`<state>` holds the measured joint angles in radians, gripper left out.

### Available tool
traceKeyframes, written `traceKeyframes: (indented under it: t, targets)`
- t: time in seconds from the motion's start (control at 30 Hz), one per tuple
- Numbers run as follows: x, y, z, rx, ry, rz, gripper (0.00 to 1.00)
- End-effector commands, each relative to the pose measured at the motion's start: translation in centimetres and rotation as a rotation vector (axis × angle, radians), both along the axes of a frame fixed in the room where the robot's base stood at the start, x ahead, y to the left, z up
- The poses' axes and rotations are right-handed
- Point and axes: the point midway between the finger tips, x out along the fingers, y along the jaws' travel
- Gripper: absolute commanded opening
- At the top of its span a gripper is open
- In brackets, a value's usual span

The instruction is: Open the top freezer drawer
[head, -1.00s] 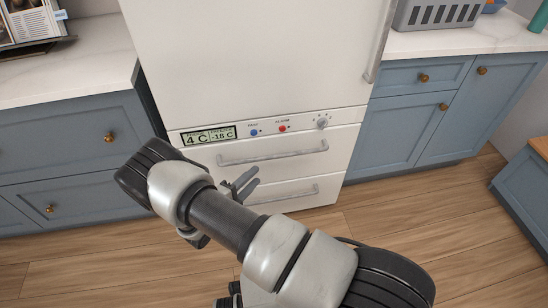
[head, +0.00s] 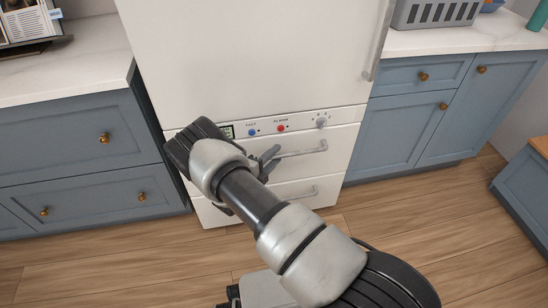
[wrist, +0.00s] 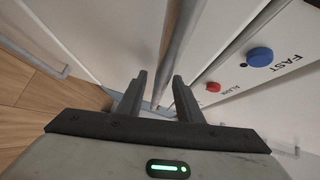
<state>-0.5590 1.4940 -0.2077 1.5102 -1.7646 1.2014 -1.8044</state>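The white top freezer drawer (head: 342,141) is shut, just below the control strip. The right part of its grey bar handle (head: 308,150) shows in the head view; my arm hides the left part. In the wrist view the bar (wrist: 181,42) runs down between the two dark fingers. My gripper (head: 269,160) is at the left part of this handle in the head view. It also shows in the wrist view (wrist: 160,85), with its fingers apart on either side of the bar. I cannot tell whether a finger touches it.
The lower drawer (head: 327,188) with its own handle (head: 300,196) is shut below. The control strip has a blue button (head: 252,132), a red button (head: 281,127) and a knob (head: 321,122). Blue cabinets (head: 403,128) flank the freezer. Wooden floor (head: 420,220) in front is clear.

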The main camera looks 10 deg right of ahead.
Motion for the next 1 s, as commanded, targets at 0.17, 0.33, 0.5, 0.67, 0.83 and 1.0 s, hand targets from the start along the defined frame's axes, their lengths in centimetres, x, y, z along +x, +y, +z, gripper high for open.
traceKeyframes:
  t: [0.17, 0.33, 0.5, 0.67, 0.83, 1.0]
  targets:
    - [0.0, 0.0, 0.0, 0.000, 0.000, 0.000, 0.21]
    - [0.0, 0.0, 0.0, 0.000, 0.000, 0.000, 0.00]
    - [-0.1, 0.0, 0.0, 0.000, 0.000, 0.000, 0.00]
    - [-0.7, 0.1, 0.1, 0.000, 0.001, 0.001, 0.00]
    - [-2.9, 0.1, 0.2, -0.003, 0.005, 0.002, 0.00]
    - [-6.7, 0.2, 0.3, -0.004, 0.007, 0.004, 0.00]
